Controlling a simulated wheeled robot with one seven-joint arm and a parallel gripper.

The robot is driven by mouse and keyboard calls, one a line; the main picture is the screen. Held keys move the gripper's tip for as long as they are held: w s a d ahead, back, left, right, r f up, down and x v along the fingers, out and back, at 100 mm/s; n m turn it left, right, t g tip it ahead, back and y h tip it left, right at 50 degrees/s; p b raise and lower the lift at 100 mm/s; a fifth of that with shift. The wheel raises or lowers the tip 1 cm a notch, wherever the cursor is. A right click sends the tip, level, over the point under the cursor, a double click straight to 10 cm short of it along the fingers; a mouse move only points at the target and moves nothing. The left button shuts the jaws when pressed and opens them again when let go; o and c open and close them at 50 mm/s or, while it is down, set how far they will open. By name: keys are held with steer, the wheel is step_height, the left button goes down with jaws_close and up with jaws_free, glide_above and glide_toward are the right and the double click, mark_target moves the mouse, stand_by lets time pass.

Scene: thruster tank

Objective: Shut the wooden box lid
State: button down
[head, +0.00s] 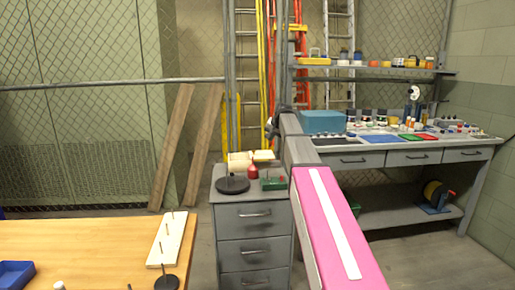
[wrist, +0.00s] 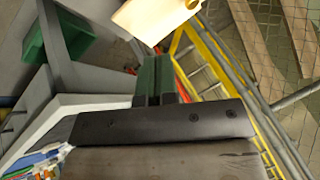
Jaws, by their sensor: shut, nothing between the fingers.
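A small pale wooden box (head: 239,163) sits at the back of the grey drawer cabinet's top in the head view. It is small there, and I cannot tell how far its lid is open. A pale flat wooden piece (wrist: 152,16), perhaps part of the box, shows at the top of the wrist view and is cut off by the frame. My gripper's green fingers (wrist: 155,80) are together and empty, apart from that piece in the picture. In the head view my arm reaches toward the cabinet, and the fingers are hard to make out.
The cabinet top (head: 222,196) also holds a black disc (head: 233,184), a red bottle (head: 252,172) and a green block (head: 273,183). A workbench with a blue box (head: 322,122) stands at right. Ladders (head: 247,80) stand behind. A wooden table (head: 90,240) is at left.

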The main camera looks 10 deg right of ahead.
glide_toward(256, 154)
steer(key=d+f, duration=0.1)
steer(key=f, duration=0.1)
steer(key=w+d+f, duration=0.1)
steer(key=shift+w+d+f, duration=0.1)
steer(key=shift+w+f, duration=0.05)
steer(key=shift+f, duration=0.25)
steer(key=shift+w+a+f, duration=0.1)
steer(key=shift+w+a, duration=0.1)
steer(key=shift+a, duration=0.35)
steer(key=shift+w+a, duration=0.25)
steer(key=shift+a, duration=0.25)
steer(key=shift+w+a+f, duration=0.15)
steer(key=shift+w+a, duration=0.1)
steer(key=shift+a, duration=0.4)
steer(key=a, duration=1.3)
